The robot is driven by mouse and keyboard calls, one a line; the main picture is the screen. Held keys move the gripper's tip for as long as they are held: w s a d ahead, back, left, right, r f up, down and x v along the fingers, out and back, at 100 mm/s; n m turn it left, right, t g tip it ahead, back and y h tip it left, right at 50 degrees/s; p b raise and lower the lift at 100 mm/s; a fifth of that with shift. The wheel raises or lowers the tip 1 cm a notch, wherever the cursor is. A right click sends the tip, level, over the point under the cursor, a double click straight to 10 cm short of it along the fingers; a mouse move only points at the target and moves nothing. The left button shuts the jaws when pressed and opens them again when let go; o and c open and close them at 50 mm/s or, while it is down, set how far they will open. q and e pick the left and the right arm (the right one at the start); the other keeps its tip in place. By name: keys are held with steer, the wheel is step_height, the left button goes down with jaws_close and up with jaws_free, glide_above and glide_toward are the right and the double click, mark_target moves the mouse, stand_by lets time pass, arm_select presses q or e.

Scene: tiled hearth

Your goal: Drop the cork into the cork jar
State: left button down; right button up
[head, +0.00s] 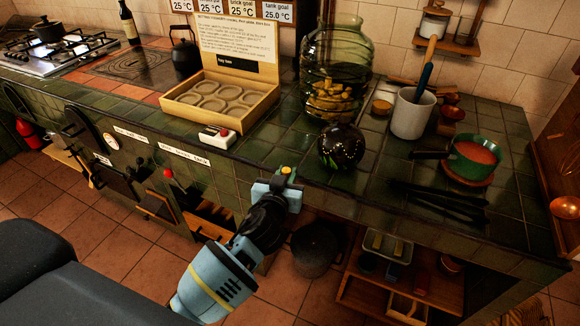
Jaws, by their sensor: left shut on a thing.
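The cork jar (345,52) is a large greenish glass jar on the tiled counter, with several yellow-brown corks heaped in its lower part. My left gripper (287,180) is in front of the counter's front edge, below and left of the jar and well apart from it. It is shut on a small yellowish piece, the cork (287,170), of which only the top shows between the fingers. My right gripper is not in view.
A dark round patterned vase (341,147) stands between my left gripper and the jar. An open box (222,98) lies left of the jar. A white crock (412,114) and a green pan (473,158) stand to the right. Black tongs (437,197) lie near the front edge.

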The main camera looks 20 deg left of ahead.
arm_select(q)
steer(key=s+r+h, duration=0.1)
steer(key=s+r, duration=0.3)
steer(key=s, duration=0.2)
steer(key=s+r+m+h, duration=0.1)
steer(key=s+r, duration=0.4)
steer(key=s, duration=0.2)
steer(key=shift+s+a+r, duration=0.15)
steer(key=shift+s+a, duration=0.15)
steer(key=shift+a, duration=0.05)
